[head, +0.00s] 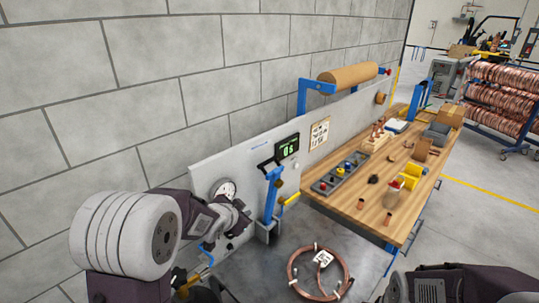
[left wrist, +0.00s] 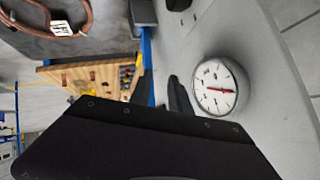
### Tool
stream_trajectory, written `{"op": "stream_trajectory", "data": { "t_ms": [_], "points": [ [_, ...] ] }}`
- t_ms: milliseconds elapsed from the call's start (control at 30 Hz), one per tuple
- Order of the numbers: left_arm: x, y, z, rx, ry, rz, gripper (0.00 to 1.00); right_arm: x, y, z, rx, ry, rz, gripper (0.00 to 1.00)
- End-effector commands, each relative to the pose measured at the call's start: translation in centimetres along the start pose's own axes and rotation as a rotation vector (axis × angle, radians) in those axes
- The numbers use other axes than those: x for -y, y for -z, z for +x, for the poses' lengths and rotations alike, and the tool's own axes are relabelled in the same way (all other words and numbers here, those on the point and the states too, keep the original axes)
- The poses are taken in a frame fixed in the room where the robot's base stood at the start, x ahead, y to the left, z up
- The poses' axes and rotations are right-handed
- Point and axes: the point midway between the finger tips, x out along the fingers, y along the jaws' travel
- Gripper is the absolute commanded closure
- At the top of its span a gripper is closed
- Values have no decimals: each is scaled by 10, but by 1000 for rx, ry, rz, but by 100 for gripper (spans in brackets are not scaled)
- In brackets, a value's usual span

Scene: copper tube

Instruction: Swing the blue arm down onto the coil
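The blue arm (head: 271,195) stands roughly upright at the front of the grey panel, with a yellow handle-like part beside it. The copper coil (head: 346,272) lies on the grey surface below and right of it, with a white tag; it also shows in the left wrist view (left wrist: 86,18). The blue arm is up and apart from the coil. My left gripper (head: 240,218) is near the panel, below the gauge and left of the blue arm. Its dark fingers (left wrist: 178,97) partly show in the left wrist view; their opening is unclear. My right gripper is out of view.
A round gauge (head: 222,189) is on the panel (head: 210,170), close to my left gripper; it also shows in the left wrist view (left wrist: 219,86). A green-lit display (head: 287,148) is above. A wooden bench (head: 345,205) with several small parts stands right.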

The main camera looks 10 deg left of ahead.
Motion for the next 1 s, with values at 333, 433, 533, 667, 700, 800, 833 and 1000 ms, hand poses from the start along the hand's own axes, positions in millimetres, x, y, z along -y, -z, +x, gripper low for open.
{"op": "stream_trajectory", "data": {
  "t_ms": [333, 433, 533, 667, 700, 800, 833, 1000],
  "points": [
    [60, 116, 15, -418, 65, 359, 77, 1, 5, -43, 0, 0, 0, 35],
    [59, 118, 16, -426, 66, 365, 77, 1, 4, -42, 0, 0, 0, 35],
    [59, 122, 24, -424, 64, 363, 77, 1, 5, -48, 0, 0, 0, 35],
    [59, 135, 47, -424, 63, 362, 77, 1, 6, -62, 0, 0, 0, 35],
    [59, 139, 55, -424, 63, 362, 77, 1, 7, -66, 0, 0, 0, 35],
    [59, 146, 73, -423, 64, 361, 77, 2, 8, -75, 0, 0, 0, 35],
    [59, 148, 78, -423, 64, 361, 77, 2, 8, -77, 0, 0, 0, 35],
    [58, 154, 95, -423, 65, 361, 77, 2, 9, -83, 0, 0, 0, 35]
  ]
}}
